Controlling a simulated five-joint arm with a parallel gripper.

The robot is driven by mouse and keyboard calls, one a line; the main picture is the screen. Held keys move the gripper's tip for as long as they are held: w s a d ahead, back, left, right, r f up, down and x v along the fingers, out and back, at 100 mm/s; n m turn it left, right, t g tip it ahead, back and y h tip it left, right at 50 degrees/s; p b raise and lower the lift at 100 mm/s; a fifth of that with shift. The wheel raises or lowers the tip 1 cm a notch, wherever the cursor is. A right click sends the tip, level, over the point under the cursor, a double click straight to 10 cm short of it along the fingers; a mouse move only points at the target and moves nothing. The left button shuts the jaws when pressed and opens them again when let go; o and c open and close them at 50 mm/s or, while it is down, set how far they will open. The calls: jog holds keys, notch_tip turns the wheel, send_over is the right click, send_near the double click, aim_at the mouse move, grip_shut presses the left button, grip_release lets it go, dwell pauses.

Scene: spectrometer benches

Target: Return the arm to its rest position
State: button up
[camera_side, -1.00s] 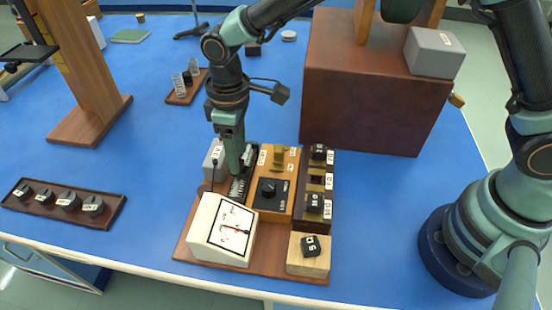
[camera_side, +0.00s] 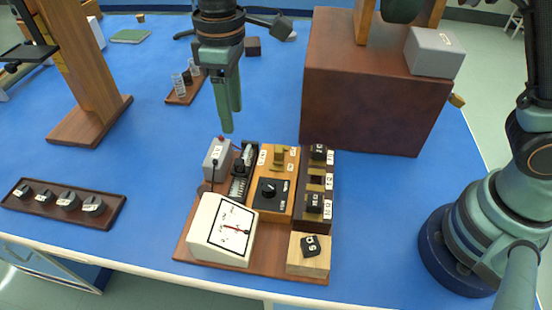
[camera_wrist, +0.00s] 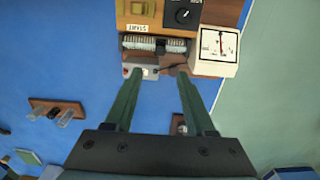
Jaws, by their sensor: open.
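My gripper (camera_side: 228,120) hangs in the air in the side view, fingers pointing down, above and behind the instrument board (camera_side: 190,245). In the wrist view my gripper (camera_wrist: 158,95) has its two green fingers spread apart with nothing between them. The board carries a white meter (camera_side: 223,231) with a red needle, a grey box (camera_side: 216,160), an orange box with a black knob (camera_side: 268,189), a dark rack (camera_side: 314,219) with labelled blocks, and a light wooden block (camera_side: 309,260) with a dark labelled piece on top. My gripper touches none of them.
A large brown block (camera_side: 370,110) with a grey box (camera_side: 434,52) stands behind right. A wooden stand (camera_side: 90,75) is at left. A small vial rack (camera_side: 180,97) is behind my gripper. Blue table between is free.

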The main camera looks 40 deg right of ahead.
jog(key=s+d+r+m+t, duration=0.2)
jog(key=s+d+m, duration=0.1)
jog(key=d, duration=0.5)
jog(key=s+d+r+m+t, duration=0.1)
jog(key=s+d+m, duration=0.2)
jog(key=d, duration=0.6)
jog(key=s+d+r+m+t, duration=0.2)
jog(key=s+d+m, duration=0.1)
jog(key=d, duration=0.6)
jog(key=shift+s+r+t, duration=0.3)
jog(key=shift+s+r, duration=0.05)
jog(key=shift+s, duration=0.05)
